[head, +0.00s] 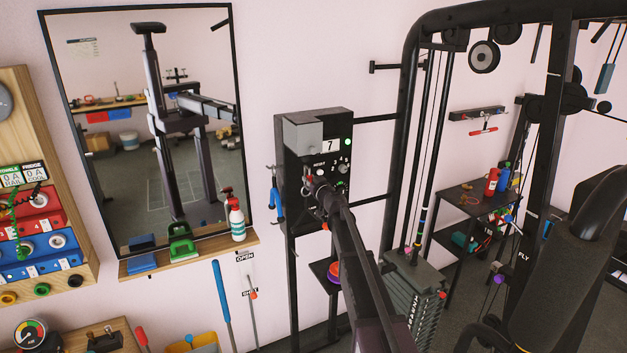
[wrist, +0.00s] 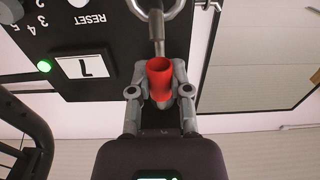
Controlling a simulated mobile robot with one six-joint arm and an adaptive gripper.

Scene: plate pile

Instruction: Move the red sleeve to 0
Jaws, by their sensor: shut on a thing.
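The red sleeve (wrist: 161,76) is a short open-ended tube in the middle of the wrist view. My gripper (wrist: 160,88) is shut on it, one grey finger on each side. A grey rod (wrist: 156,30) meets the sleeve's far end; I cannot tell how far it runs inside. In the head view my gripper (head: 322,196) is at the front of a black panel box (head: 288,165), and my arm covers most of the sleeve there. The panel's white display (head: 330,145) reads 7 and also shows, upside down, in the wrist view (wrist: 84,67).
A green lamp (wrist: 44,67) glows beside the display, near RESET lettering and printed dial numbers. A blue-handled tool (head: 275,195) hangs on the box's left side. A weight stack (head: 412,285) and black frame stand to the right. A mirror with a shelf (head: 190,256) is left.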

